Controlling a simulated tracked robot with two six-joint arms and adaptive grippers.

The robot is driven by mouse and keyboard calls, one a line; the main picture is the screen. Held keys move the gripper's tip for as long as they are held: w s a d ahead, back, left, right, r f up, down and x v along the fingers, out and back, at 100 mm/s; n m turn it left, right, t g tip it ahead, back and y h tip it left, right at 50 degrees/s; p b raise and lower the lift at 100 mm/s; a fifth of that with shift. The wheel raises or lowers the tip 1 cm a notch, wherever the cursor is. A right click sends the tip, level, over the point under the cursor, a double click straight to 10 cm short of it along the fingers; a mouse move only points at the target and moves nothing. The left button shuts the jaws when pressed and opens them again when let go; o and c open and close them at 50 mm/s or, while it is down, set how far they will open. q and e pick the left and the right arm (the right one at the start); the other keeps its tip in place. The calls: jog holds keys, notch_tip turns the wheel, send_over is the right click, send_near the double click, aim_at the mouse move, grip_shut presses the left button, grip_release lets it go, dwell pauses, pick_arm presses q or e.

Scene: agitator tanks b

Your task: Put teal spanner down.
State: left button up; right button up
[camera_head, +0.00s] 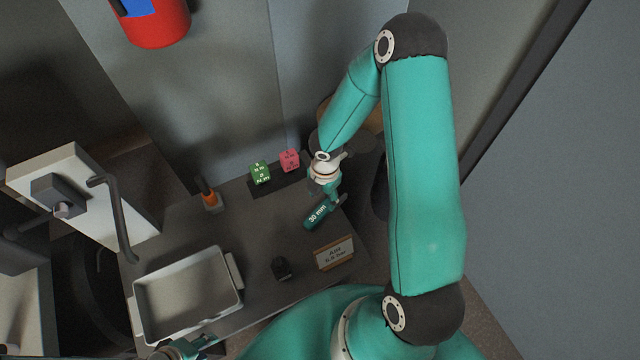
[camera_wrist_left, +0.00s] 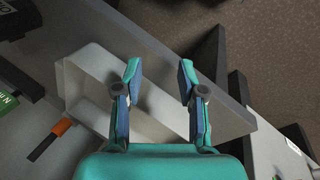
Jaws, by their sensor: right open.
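The teal spanner (camera_head: 318,215), marked "30 mm", is at the right part of the dark bench and looks to lie on its top. My right gripper (camera_head: 335,196) is open and close above the spanner's upper right end. Its fingers are small and partly hidden, so I cannot tell whether they touch the spanner. My left gripper (camera_head: 186,348) is at the bottom edge of the head view, by the near side of the tray. In the left wrist view (camera_wrist_left: 160,72) its two fingers are apart, with nothing between them, over the pale tray.
The pale tray (camera_head: 238,300) stands on the bench's left part. A green block (camera_head: 260,172) and a pink block (camera_head: 290,160) sit at the back. An orange-and-black tool (camera_head: 210,197), a small black object (camera_head: 281,268) and a framed sign (camera_head: 334,254) also stand there. Bare bench lies left of the spanner.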

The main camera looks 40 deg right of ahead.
aim_at(324, 208)
notch_tip(324, 208, up, 6)
jog(key=p, duration=0.1)
dwell(0.4)
jog(key=shift+s, duration=0.1)
